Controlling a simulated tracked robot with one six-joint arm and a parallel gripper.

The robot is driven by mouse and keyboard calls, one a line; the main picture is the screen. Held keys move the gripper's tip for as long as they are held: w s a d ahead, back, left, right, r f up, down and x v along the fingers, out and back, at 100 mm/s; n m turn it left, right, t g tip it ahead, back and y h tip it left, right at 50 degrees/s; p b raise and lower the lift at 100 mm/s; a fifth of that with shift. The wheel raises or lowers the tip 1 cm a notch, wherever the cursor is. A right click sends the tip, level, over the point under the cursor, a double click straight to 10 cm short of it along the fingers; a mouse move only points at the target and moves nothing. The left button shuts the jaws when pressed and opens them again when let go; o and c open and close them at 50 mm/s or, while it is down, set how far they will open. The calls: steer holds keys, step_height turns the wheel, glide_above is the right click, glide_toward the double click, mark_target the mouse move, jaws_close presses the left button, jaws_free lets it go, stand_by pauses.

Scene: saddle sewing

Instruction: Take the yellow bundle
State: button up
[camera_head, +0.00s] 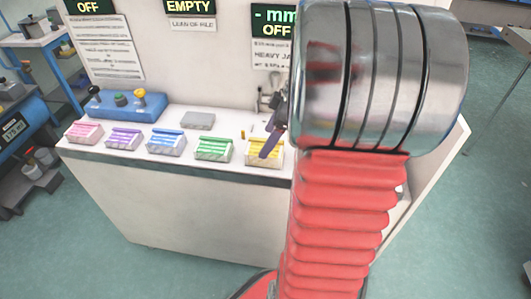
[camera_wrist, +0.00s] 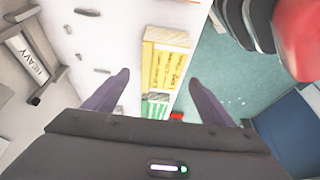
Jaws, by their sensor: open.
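The yellow bundle (camera_head: 258,157) lies at the right end of a row of coloured bundles near the counter's front edge. In the head view one finger of my gripper (camera_head: 272,143) overlaps the yellow bundle.
The green bundle (camera_head: 213,149) lies just left of the yellow one, then blue (camera_head: 166,142), purple (camera_head: 123,137) and pink (camera_head: 84,132) bundles. A blue control box (camera_head: 125,106) and a grey block (camera_head: 197,120) stand behind. The white counter (camera_head: 180,205) drops to the floor in front.

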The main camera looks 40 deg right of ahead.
steer(key=shift+f, duration=0.1)
steer(key=shift+s+x, duration=0.15)
steer(key=shift+x, duration=1.1)
steer(key=shift+s+x, duration=0.1)
steer(key=shift+x, duration=1.1)
steer(key=shift+d+f, duration=0.15)
steer(key=shift+f, duration=0.25)
steer(key=shift+c, duration=0.7)
steer(key=c, duration=1.2)
